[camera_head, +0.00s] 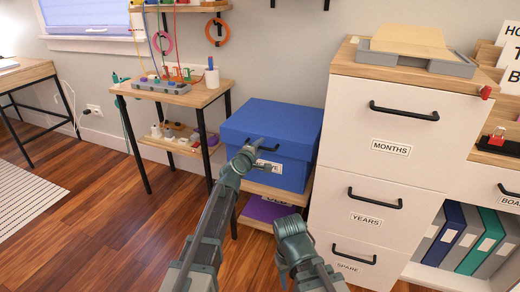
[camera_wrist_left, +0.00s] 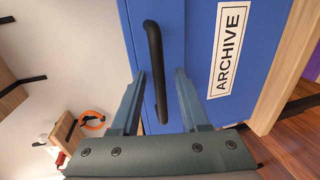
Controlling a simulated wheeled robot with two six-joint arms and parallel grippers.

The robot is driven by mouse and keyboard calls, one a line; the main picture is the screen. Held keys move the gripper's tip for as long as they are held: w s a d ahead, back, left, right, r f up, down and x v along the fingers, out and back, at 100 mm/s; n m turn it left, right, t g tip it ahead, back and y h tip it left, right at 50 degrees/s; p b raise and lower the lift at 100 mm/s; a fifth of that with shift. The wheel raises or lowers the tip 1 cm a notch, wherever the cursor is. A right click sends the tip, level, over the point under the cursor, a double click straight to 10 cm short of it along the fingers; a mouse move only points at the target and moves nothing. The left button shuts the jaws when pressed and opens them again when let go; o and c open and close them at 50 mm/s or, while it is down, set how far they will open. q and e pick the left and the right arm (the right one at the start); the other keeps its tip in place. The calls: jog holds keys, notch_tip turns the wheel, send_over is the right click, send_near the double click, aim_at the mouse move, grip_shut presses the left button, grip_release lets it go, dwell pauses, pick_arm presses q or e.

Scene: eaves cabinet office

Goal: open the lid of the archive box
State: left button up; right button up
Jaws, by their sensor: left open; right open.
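The blue archive box (camera_head: 290,172) stands on a low wooden shelf in the head view, with its lid (camera_head: 275,115) lying closed on top. A black bar handle (camera_wrist_left: 153,60) is on its front, beside the white ARCHIVE label (camera_wrist_left: 228,48). In the head view my left arm hides part of the label and handle. My left gripper (camera_wrist_left: 162,85) is open, its fingers on either side of the handle's near end in the left wrist view. I cannot tell whether they touch it. My right gripper (camera_head: 291,226) is open, lower and in front of the shelf; its fingertips are hard to make out.
A white drawer cabinet (camera_head: 375,165) stands close at the box's right. A wooden side table (camera_head: 185,92) with small items is on the left. A purple item (camera_head: 268,210) is under the box's shelf. The wood floor (camera_head: 105,215) at left is clear.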

pick_arm(q)
grip_shut()
dwell(1.4)
